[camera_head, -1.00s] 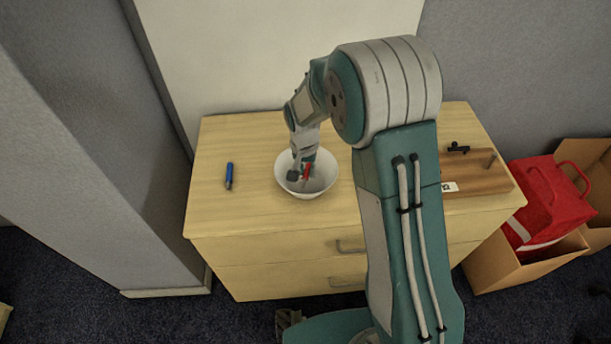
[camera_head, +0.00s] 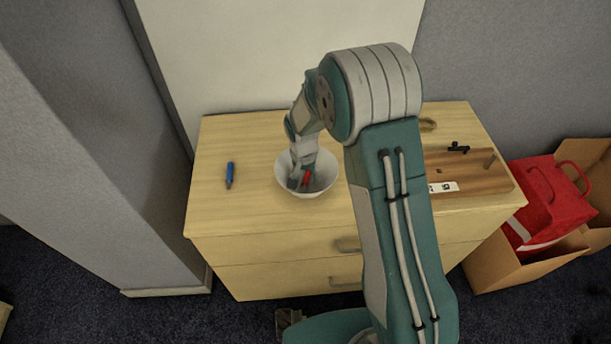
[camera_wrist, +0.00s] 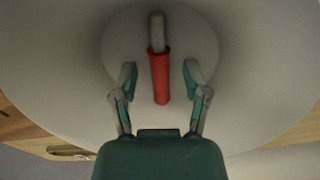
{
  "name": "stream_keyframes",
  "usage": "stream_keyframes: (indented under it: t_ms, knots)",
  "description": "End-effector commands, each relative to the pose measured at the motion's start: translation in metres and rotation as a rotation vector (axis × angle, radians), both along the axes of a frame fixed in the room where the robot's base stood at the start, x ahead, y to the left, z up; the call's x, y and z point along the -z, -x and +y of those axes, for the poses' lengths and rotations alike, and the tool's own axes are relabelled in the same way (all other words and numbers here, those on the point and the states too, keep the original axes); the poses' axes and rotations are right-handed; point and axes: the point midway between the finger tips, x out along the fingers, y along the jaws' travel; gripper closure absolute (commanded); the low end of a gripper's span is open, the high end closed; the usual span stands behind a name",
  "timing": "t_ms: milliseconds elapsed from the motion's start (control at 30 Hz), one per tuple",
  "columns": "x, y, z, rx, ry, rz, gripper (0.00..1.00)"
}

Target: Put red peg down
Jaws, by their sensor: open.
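The red peg (camera_wrist: 160,78) lies inside the white bowl (camera_wrist: 255,75), between my two fingers but apart from both in the wrist view. A grey tip sticks out of its far end. My gripper (camera_wrist: 158,75) is open, with a gap on each side of the peg. In the head view my gripper (camera_head: 299,180) reaches down into the bowl.
A blue peg-like object (camera_head: 229,175) lies left of the bowl on the wooden dresser top (camera_head: 255,140). A wooden board (camera_head: 480,176) with a black item (camera_head: 458,149) is at the right. A red bag (camera_head: 550,200) in a cardboard box stands beyond the dresser.

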Motion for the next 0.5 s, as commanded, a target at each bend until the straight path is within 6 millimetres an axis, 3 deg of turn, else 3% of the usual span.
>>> stream_keyframes:
  t_ms: [233,500]
  knots:
    - [-0.015,-0.001,0.001,0.0,0.0,-0.002,0.41]
    - [-0.071,-0.002,0.004,0.0,-0.001,-0.006,0.41]
